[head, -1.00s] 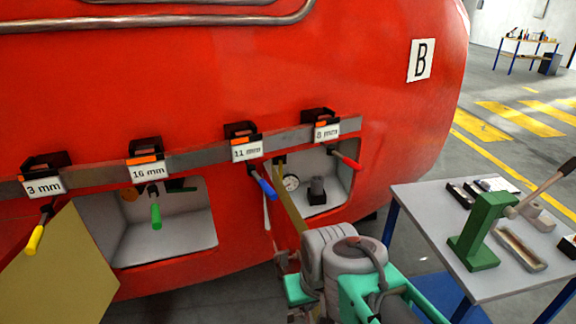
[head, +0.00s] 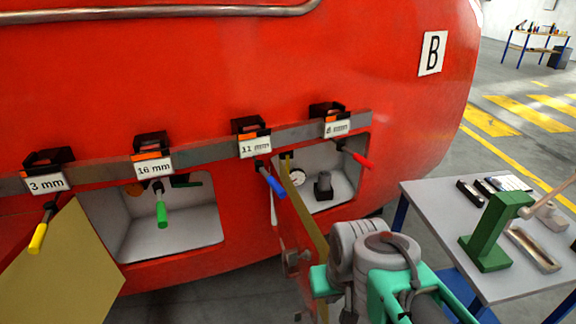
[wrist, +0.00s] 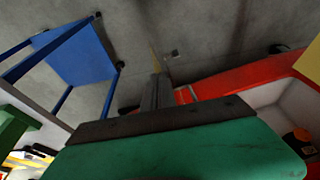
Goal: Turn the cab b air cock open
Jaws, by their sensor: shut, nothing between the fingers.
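The red nosecone with the letter B label (head: 432,53) has two open compartments. The right compartment (head: 345,190) holds a round gauge (head: 298,178) and a dark upright fitting (head: 323,186). Its red door (head: 290,225) stands open, with a yellowish edge toward the right. The left compartment (head: 180,238) holds dark and brownish fittings, partly behind a green-handled tool. I cannot tell which fitting is the air cock. My gripper (wrist: 157,92) is shut and empty in the wrist view, pointing over grey floor. In the head view my wrist is right of the open door, and the fingertips are not clear.
Tools with yellow, green (head: 162,213), blue (head: 270,182) and red (head: 358,158) handles hang from a size-labelled rail above the compartments. A yellowish panel (head: 60,265) stands open at left. A table (head: 420,195) with a green press (head: 492,235) is close on the right.

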